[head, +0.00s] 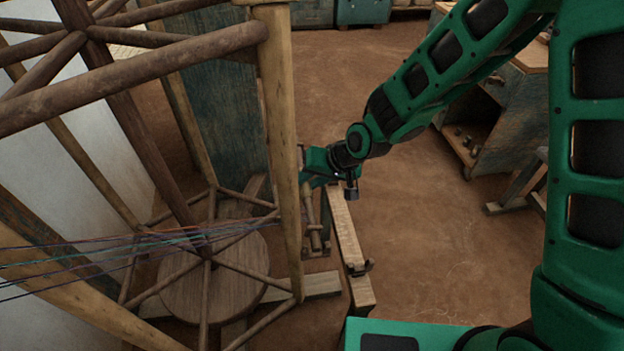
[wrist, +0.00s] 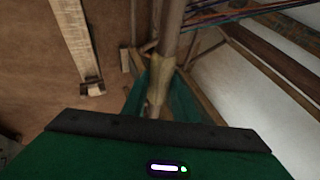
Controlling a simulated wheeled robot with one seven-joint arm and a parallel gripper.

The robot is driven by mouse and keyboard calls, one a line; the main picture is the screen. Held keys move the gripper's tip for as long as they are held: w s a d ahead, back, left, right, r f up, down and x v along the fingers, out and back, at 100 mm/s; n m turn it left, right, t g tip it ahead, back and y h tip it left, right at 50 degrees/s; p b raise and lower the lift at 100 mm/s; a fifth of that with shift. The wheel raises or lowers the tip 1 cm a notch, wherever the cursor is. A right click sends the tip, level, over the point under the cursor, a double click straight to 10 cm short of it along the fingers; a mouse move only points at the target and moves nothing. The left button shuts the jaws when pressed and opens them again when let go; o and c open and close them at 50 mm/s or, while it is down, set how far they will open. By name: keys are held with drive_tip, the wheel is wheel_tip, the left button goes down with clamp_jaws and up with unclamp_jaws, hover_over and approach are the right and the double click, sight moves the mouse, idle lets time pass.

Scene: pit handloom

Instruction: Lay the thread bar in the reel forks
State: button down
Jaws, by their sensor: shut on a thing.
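My gripper (head: 308,176) is beside the near right post of the wooden reel, which partly hides it in the head view. A wooden beam (head: 345,235) runs towards me just right of the gripper. A dark fork-like bracket (head: 358,268) stands near its front end. The beam (wrist: 72,35) and its bracket (wrist: 92,88) also show in the wrist view, apart from the gripper. A second fork is not clearly visible.
The wooden reel's near post (head: 283,150) stands close to the gripper. Coloured threads (head: 100,250) stretch left from the reel. A round wooden base (head: 215,280) lies beneath the reel. A wooden cabinet (head: 510,110) stands at the back right. Bare floor (head: 440,245) lies right of the beam.

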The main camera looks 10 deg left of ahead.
drive_tip(key=shift+f, duration=2.4)
drive_tip(key=c, duration=1.3)
unclamp_jaws()
drive_tip(key=shift+c, duration=0.2)
drive_tip(key=shift+d, duration=0.1)
drive_tip(key=v, duration=1)
drive_tip(key=shift+d+r, duration=0.25)
